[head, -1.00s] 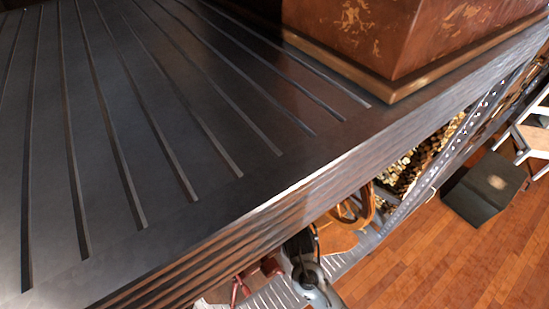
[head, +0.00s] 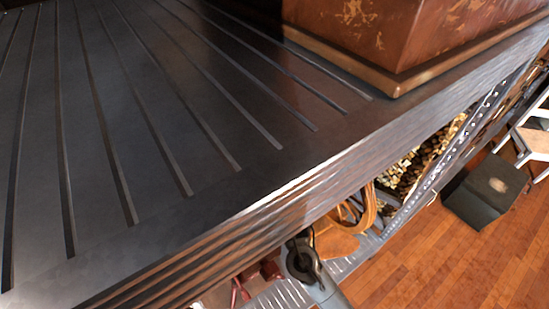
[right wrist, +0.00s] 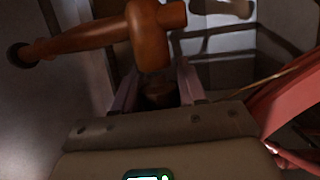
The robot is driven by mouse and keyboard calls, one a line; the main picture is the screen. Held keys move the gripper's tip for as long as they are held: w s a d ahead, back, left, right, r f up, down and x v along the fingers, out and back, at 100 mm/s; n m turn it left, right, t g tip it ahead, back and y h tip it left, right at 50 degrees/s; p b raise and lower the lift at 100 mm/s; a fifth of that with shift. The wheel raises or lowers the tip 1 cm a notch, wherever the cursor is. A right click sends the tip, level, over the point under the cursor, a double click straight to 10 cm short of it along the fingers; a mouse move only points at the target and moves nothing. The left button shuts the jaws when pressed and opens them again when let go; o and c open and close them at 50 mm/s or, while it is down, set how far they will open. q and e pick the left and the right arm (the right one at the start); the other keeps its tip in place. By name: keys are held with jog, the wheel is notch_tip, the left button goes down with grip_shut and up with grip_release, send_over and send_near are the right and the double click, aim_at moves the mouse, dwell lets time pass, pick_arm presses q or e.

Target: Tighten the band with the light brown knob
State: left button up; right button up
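In the right wrist view a brown wooden piece (right wrist: 148,38) has a rounded, knob-like body hanging from a crossbar. No band can be made out. My left gripper is in neither view.
A dark grooved counter (head: 150,130) fills much of the head view, with a worn brown box (head: 400,35) on it. Below its edge are a shelf with an orange-brown item (head: 338,242) and a dark box (head: 487,190) on the wooden floor. A red piece (right wrist: 300,105) is close at right in the wrist view.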

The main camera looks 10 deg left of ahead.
jog(key=shift+c, duration=0.8)
jog(key=shift+f+t+b, duration=0.15)
jog(key=shift+t+b, duration=0.15)
jog(key=shift+b, duration=0.35)
jog(key=m+t+b, duration=0.1)
jog(key=t+b, duration=0.1)
jog(key=b, duration=0.2)
jog(key=m+t+b, duration=0.1)
jog(key=t+b, duration=0.2)
jog(key=b, duration=0.1)
jog(key=shift+s+r+m, duration=0.1)
jog(key=shift+r+m, duration=0.1)
jog(key=shift+m, duration=0.2)
jog(key=shift+d+r+m+t+b, duration=0.1)
jog(key=shift+r+m+t+b, duration=0.3)
jog(key=shift+t+b, duration=0.45)
jog(key=shift+f, duration=0.1)
jog(key=o, duration=1)
jog(key=shift+c, duration=0.2)
jog(key=shift+s, duration=0.15)
